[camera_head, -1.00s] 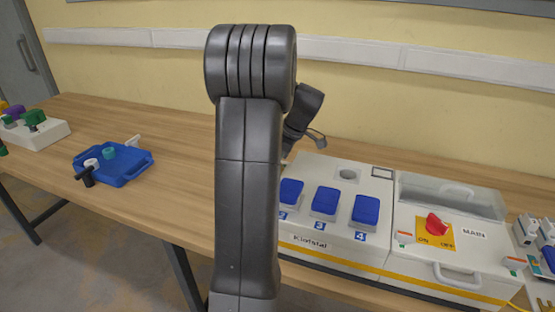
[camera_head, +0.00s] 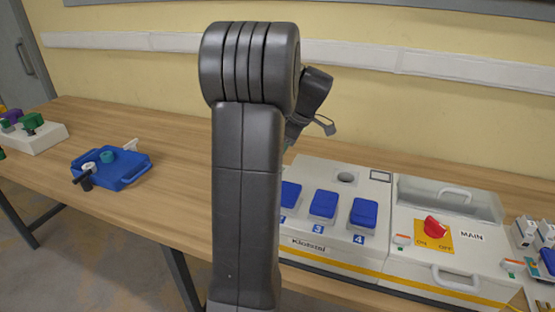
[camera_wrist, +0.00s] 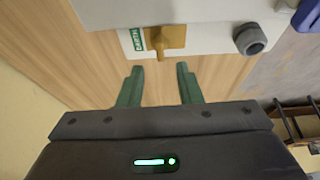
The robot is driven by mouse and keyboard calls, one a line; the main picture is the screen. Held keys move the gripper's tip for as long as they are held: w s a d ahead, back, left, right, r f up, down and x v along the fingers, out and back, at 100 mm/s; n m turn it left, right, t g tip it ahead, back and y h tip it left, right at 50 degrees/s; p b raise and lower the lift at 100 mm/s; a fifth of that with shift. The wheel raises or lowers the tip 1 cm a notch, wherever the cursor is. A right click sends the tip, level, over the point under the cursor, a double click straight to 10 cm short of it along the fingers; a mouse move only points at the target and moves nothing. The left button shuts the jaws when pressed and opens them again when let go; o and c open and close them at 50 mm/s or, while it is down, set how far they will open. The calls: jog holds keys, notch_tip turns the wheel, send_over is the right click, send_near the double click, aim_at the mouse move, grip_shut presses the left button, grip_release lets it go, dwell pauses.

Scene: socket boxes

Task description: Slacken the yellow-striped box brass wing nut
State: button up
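The yellow-striped box (camera_head: 318,177) is pale grey, with blue socket covers and a yellow band along its front, right of my arm in the head view. In the wrist view a side of a pale box (camera_wrist: 205,14) fills the top. It carries a brass wing nut (camera_wrist: 158,38) on a brass plate beside a green label. My gripper (camera_wrist: 158,68) is open and empty, its green fingers pointing at the wing nut from a short way off, roughly centred on it. In the head view my arm hides the box's left end, and the wing nut does not show.
A grey round fitting (camera_wrist: 250,37) sticks out right of the wing nut. A red main switch (camera_head: 435,227) sits on the box's right part. A blue tray (camera_head: 120,168) and a pale box with coloured plugs (camera_head: 35,136) stand on the left; bare wooden table lies between.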

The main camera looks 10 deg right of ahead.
jog(key=v, duration=0.8)
jog(key=shift+f, duration=0.1)
jog(key=x, duration=1.3)
jog(key=shift+a+f, duration=0.15)
jog(key=shift+f, duration=0.15)
